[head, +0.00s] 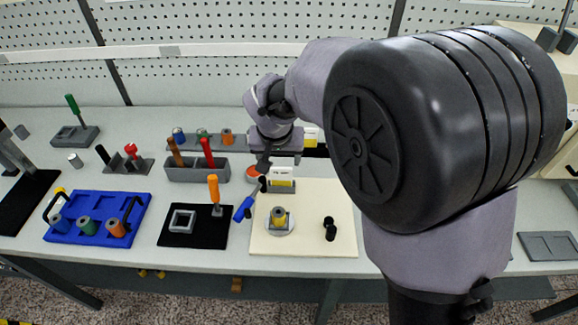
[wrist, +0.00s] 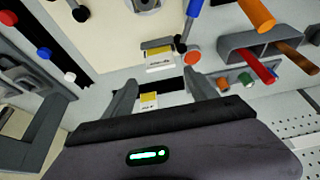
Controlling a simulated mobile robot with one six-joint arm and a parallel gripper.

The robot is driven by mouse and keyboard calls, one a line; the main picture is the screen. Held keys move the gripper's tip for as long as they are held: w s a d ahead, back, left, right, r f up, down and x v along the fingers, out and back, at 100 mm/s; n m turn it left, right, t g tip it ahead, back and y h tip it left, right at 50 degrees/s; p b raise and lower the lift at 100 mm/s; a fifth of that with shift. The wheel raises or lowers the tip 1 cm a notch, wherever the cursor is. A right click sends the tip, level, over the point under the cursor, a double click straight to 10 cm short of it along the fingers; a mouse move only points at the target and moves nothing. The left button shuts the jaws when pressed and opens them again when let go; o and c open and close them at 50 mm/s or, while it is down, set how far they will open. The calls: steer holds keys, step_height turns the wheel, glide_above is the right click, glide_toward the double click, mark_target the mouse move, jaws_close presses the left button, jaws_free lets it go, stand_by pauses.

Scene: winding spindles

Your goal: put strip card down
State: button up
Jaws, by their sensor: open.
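A white card with a yellow band (head: 281,180) stands upright in a small grey holder at the back edge of the cream board (head: 340,215). In the wrist view this card (wrist: 159,60) is just beyond my fingertips. A second similar yellow-and-white card (head: 310,136) stands farther back, partly hidden by my arm; it also shows between my fingers in the wrist view (wrist: 149,101). My gripper (head: 264,165) is open, its two fingers apart in the wrist view (wrist: 162,88), with nothing seen gripped. I cannot tell which card is the strip card.
A yellow spool on a round base (head: 279,218) and a black part (head: 330,229) sit on the board. A grey bin (head: 184,173) holds handled tools. A blue tray (head: 75,205) holds spools.

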steer(key=s+d+r+m+y, duration=0.1)
steer(key=s+d+r, duration=0.5)
steer(key=s, duration=0.1)
steer(key=s+d+r+m, duration=0.2)
steer(key=s+d+r, duration=0.3)
steer(key=s, duration=0.3)
steer(key=s+d+m+t+y, duration=0.1)
steer(key=s, duration=1)
steer(key=shift+s+d, duration=0.25)
steer(key=shift+d, duration=0.05)
steer(key=shift+f+b, duration=2.1)
steer(key=shift+b, duration=0.05)
